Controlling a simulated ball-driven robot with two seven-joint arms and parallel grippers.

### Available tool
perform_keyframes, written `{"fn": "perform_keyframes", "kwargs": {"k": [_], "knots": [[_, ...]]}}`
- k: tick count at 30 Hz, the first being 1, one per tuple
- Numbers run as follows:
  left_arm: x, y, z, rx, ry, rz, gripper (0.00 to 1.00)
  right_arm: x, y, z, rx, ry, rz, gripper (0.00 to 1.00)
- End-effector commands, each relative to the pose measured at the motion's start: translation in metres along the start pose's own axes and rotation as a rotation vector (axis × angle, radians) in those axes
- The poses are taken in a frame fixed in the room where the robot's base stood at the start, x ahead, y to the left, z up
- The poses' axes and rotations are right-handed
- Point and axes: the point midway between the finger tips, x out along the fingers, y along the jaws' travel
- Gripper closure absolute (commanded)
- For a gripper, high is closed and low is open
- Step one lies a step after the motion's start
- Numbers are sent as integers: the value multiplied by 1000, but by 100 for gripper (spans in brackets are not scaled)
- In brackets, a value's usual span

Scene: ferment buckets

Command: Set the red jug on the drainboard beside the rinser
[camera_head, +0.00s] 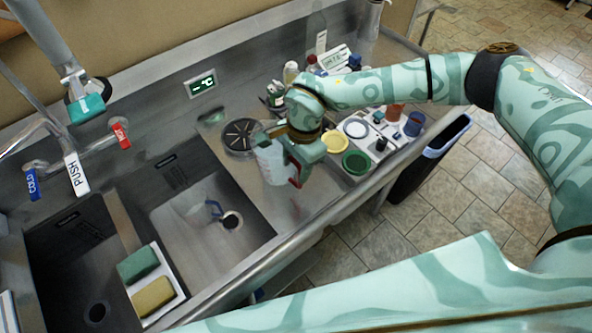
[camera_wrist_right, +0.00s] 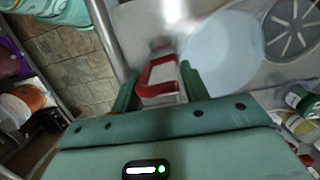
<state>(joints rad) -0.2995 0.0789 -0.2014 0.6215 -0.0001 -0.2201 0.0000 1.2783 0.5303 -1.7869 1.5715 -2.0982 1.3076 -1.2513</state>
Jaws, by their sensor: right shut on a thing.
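The red jug, a pale translucent jug with a red handle, is at my right gripper (camera_head: 298,172) over the drainboard (camera_head: 272,202). Its pale body (camera_head: 270,162) faces left in the head view, partly hidden by the gripper. In the right wrist view the red handle (camera_wrist_right: 158,68) sits between the fingers of my right gripper (camera_wrist_right: 158,88), which is shut on it. The pale body (camera_wrist_right: 222,52) is beyond. The rinser (camera_head: 240,137), a dark round spoked disc, is just left of the jug; it also shows in the wrist view (camera_wrist_right: 292,28). I cannot tell whether the jug touches the drainboard.
Yellow (camera_head: 334,141) and green (camera_head: 356,162) round lids, bottles and small items crowd the counter to the right. The drainboard's front is clear.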

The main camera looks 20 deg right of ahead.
Motion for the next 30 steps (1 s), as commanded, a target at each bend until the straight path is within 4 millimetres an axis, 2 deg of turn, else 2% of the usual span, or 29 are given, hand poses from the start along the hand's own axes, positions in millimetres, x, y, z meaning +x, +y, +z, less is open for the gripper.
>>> {"fn": "perform_keyframes", "kwargs": {"k": [3, 6, 17, 18, 20, 30], "knots": [[-4, 0, -1, 0, 1, 0, 100, 18, 0, -1, -1, -2, 1, 100], [-4, 0, -1, 0, 1, 0, 100, 26, 0, -2, -1, -1, 0, 100], [-2, 0, 0, -1, 0, 0, 100, 30, 0, -3, -1, -1, -1, 100], [-2, 0, 0, -1, 0, 0, 100, 31, 1, -4, 0, 0, 2, 47], [-2, 0, 0, -1, -1, 0, 100, 31, 1, -4, 0, 0, 2, 33], [-5, -1, 0, -2, -1, -1, 100, 25, 1, -3, 0, 0, 1, 33]]}}
